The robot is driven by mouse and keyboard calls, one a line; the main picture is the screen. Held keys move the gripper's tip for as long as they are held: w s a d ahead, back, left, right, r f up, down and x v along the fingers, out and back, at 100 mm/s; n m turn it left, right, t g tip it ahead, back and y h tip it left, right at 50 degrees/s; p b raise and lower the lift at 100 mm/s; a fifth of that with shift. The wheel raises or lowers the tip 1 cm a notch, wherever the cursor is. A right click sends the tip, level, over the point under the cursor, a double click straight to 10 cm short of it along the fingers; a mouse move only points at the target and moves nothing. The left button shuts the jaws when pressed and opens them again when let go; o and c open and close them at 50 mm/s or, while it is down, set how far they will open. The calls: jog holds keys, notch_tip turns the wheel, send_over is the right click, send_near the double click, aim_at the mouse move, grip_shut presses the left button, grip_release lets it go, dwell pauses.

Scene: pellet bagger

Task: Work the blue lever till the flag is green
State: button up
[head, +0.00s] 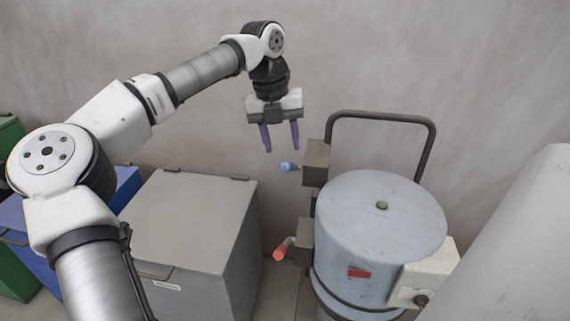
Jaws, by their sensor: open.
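The blue lever (289,166) sticks out to the left from a brown box on the upper left side of the machine (381,220). My gripper (281,148) points down with its two fingers apart. It is empty and appears in the picture just above and left of the blue lever; whether it touches cannot be told from this one view. A small red flag (359,272) shows on the front of the round grey-blue drum. No green flag is seen.
A red-orange lever (283,249) sits lower on the machine's left side. A grey lidded bin (190,225) stands left, with blue and green bins beyond. A dark tube frame (380,117) rises behind the drum. A pale block (425,275) sits at its right.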

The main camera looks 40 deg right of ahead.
aim_at(286, 164)
jog(key=f, duration=0.7)
jog(key=shift+s+d, duration=0.35)
jog(key=shift+s, duration=0.05)
jog(key=shift+r, duration=0.1)
grip_shut()
jog(key=shift+p, duration=0.3)
